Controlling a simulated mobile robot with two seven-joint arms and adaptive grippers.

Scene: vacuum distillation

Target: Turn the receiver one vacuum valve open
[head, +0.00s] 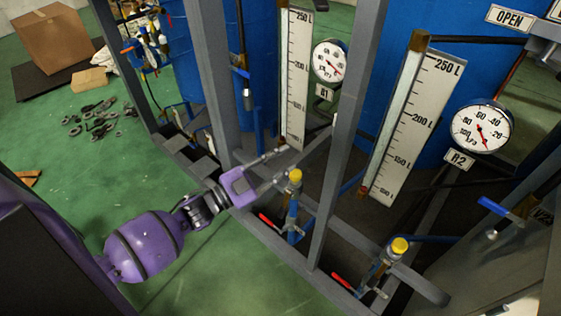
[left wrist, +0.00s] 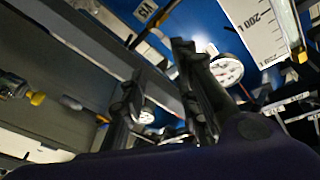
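My left gripper (head: 279,168), on the purple arm, is over the lower frame in the head view, left of the yellow-capped valve with a red handle (head: 266,220). A blue-handled valve (head: 241,73) is on a pipe left of that scale, apart from the gripper. I cannot read a label on it. My right gripper is in neither view.
Grey frame posts (head: 345,130) rise close to the gripper. A second gauge (head: 481,127) with an R2 tag (head: 458,160), another red-handled valve (head: 344,283) and another blue-handled valve (head: 500,210) are at the right.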

